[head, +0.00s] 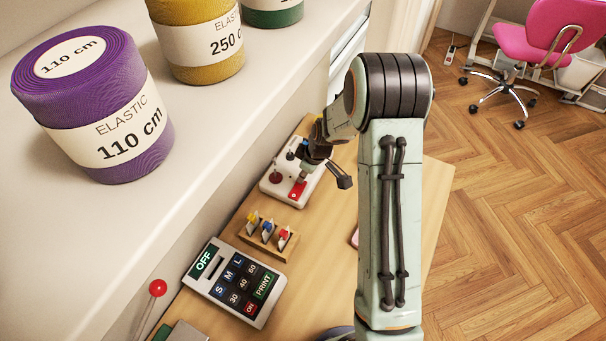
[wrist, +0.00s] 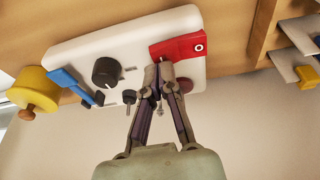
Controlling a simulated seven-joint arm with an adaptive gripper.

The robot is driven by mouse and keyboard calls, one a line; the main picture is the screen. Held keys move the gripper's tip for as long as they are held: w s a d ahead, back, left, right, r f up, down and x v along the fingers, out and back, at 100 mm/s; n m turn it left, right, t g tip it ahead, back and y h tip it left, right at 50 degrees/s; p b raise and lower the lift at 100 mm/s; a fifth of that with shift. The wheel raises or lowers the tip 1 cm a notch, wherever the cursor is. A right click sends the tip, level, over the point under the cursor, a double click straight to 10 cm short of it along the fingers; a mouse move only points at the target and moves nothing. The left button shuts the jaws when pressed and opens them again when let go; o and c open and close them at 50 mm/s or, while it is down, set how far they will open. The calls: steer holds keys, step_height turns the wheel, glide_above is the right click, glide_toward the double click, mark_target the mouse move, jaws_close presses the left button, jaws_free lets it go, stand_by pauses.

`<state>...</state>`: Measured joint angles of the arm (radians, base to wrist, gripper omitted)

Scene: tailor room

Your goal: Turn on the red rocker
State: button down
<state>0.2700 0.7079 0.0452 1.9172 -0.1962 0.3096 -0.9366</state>
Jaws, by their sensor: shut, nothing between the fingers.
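The red rocker (wrist: 178,48) sits on a white control box (wrist: 70,48) in the wrist view, with a white ring mark at its right end. My gripper (wrist: 165,66) is shut and empty, its fingertips at the rocker's lower left edge. I cannot tell whether they touch it or which end of the rocker is pressed down. In the head view the red rocker (head: 298,189) shows at the front right of the white box (head: 272,188), and my arm's end covers part of the box.
The box also carries a black knob (wrist: 106,72), a blue lever (wrist: 68,84), a small metal toggle (wrist: 129,97) and a dark red button (wrist: 187,85). A yellow spool-shaped part (wrist: 37,91) is at its left. A wooden switch rack (head: 262,237) and a calculator-like device (head: 235,282) stand nearer.

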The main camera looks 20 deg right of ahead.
steer(key=shift+f, duration=0.25)
